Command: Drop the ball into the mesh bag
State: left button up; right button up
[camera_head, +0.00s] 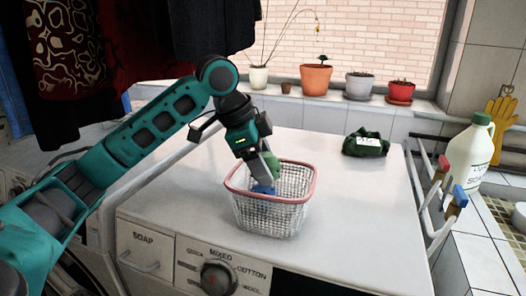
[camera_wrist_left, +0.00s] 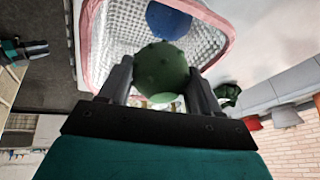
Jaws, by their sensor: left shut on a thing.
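The mesh bag (camera_head: 268,208) is a white, basket-like mesh container with a pink rim, standing open on top of the washing machine. Its rim also shows in the left wrist view (camera_wrist_left: 82,45). My left gripper (camera_head: 266,166) is shut on a green knobbly ball (camera_wrist_left: 163,70), between its two fingers. The green ball (camera_head: 271,163) is over the mesh bag's opening, near the rim height. A blue ball (camera_head: 263,190) lies inside the mesh bag and shows below the green one; it is also in the left wrist view (camera_wrist_left: 168,20). A teal and dark part of mine, perhaps my right gripper, is small at the left wrist view's edge.
A dark green bundle with a white label (camera_head: 366,143) lies at the back right of the white washing machine top (camera_head: 355,215). A drying rack (camera_head: 428,190) and a white bottle (camera_head: 469,152) are to the right. Potted plants (camera_head: 316,78) line the sill. The top right of the bag is clear.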

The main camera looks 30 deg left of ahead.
pick_arm(q)
jog(key=o, duration=1.1)
jog(key=shift+o, duration=0.2)
jog(key=v, duration=1.3)
jog(key=shift+f, duration=0.1)
